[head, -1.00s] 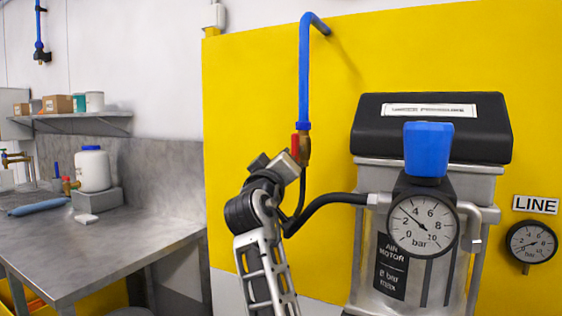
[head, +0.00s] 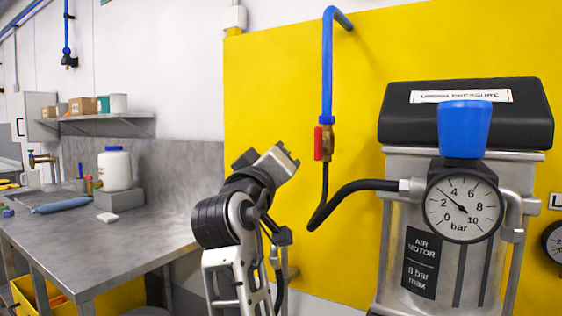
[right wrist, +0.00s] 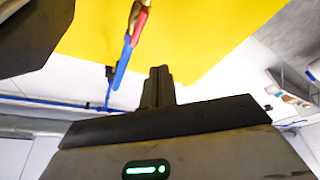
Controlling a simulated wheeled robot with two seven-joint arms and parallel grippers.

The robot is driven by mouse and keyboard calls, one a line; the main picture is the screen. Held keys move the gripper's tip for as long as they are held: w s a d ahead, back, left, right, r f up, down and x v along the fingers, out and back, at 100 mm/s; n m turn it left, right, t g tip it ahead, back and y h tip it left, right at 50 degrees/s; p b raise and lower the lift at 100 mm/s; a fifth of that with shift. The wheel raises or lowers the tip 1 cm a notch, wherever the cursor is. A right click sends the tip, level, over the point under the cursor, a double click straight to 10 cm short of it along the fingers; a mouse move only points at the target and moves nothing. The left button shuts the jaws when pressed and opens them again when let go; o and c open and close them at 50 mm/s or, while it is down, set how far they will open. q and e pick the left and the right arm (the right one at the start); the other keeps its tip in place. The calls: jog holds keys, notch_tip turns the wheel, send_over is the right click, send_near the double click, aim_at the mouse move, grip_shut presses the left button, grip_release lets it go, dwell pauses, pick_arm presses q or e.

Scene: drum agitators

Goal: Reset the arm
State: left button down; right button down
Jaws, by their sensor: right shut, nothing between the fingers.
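My right arm rises from the bottom middle of the head view. Its gripper (head: 285,158) is shut and empty, left of the red valve handle (head: 318,143) and apart from it. In the right wrist view the shut fingers (right wrist: 158,86) point toward the yellow panel, and the red handle (right wrist: 139,24) shows above and left of them. The handle is upright, in line with the blue pipe (head: 327,70). My left gripper is not in view.
The air motor (head: 420,260) with its gauge (head: 462,207) stands at right; the needle reads about 3 bar. A black hose (head: 345,190) joins valve and motor. At left is a steel bench (head: 130,235) with a white jar (head: 115,170). Yellow panel space lies above the gripper.

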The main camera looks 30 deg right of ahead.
dwell(0.5)
jog(key=a+f+n+t+y, duration=0.1)
jog(key=a+f+n+y, duration=0.25)
jog(key=f, duration=0.75)
jog(key=a+f+n+t+y, duration=0.1)
jog(key=a+f+n+y, duration=0.3)
jog(key=f, duration=0.7)
jog(key=a+f+n+t+y, duration=0.15)
jog(key=f+y, duration=0.35)
jog(key=f, duration=0.5)
jog(key=s+a+f+m+g+y, duration=0.2)
jog(key=s+f+g+y, duration=0.1)
jog(key=s+f, duration=0.8)
jog(key=s+a+f+m+g+y, duration=0.2)
jog(key=s+a+f+g+y, duration=0.1)
jog(key=s+f, duration=0.8)
jog(key=shift+s+a+m+g, duration=0.3)
jog(key=shift+s+a+g, duration=0.05)
jog(key=shift+s, duration=0.1)
jog(key=shift+y, duration=0.25)
